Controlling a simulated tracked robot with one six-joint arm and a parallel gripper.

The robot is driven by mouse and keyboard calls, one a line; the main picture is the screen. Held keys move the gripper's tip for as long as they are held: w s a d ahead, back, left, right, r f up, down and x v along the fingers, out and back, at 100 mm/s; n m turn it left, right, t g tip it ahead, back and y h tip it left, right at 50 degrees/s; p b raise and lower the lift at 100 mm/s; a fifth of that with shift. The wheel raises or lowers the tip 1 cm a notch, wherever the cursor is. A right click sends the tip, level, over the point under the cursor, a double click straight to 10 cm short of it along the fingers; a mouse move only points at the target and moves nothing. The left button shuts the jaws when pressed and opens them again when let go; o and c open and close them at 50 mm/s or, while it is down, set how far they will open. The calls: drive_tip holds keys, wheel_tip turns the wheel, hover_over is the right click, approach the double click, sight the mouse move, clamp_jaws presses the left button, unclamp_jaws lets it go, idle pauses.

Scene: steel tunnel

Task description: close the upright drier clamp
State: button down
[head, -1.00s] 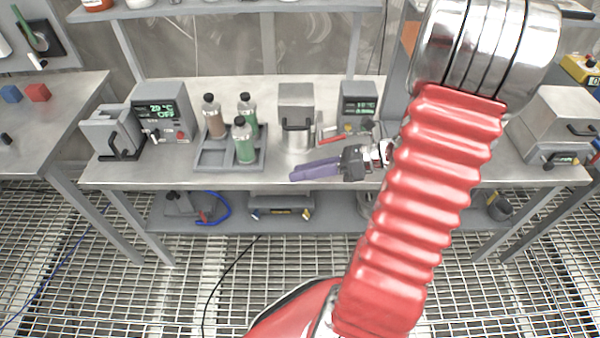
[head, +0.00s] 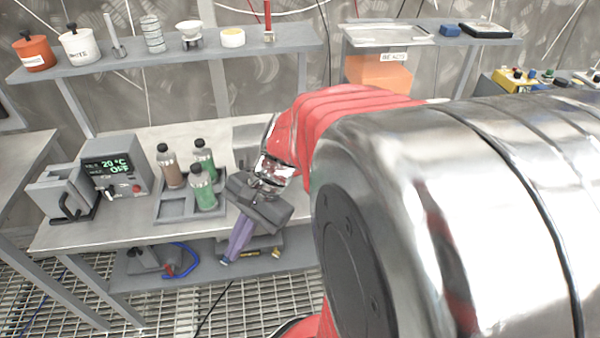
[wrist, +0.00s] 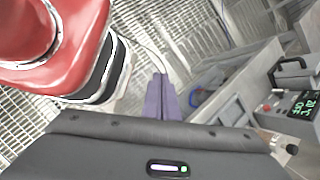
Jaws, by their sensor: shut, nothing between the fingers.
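The upright drier has a grey clamp (head: 62,192) with a black handle (head: 70,208) low on its front. It stands at the left end of the bench beside its control box (head: 116,165), whose display reads 20 °C and OFF. I cannot tell how far apart the clamp's plates are. In the wrist view the black handle (wrist: 291,70) and the control box (wrist: 296,112) show at the right edge. My gripper (head: 230,258) has purple fingers, shut and empty, pointing down at the bench's front edge, right of the drier and apart from it. The fingers (wrist: 163,98) also show in the wrist view.
A grey rack (head: 177,210) with one brown and two green bottles stands between the drier and my gripper. A shelf (head: 180,55) with jars runs above the bench. A lower shelf (head: 150,268) holds a blue hose (head: 190,258). Grating floor lies in front.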

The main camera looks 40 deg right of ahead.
drive_tip(key=s+a+r+n+t+h, duration=0.2)
drive_tip(key=r+n+h, duration=0.4)
drive_tip(key=n, duration=0.9)
wheel_tip(320, 180, up, 3)
drive_tip(key=shift+a+r+t, duration=0.15)
drive_tip(key=shift+a+t, duration=0.5)
drive_tip(key=shift+t, duration=0.55)
drive_tip(key=shift+a, duration=0.1)
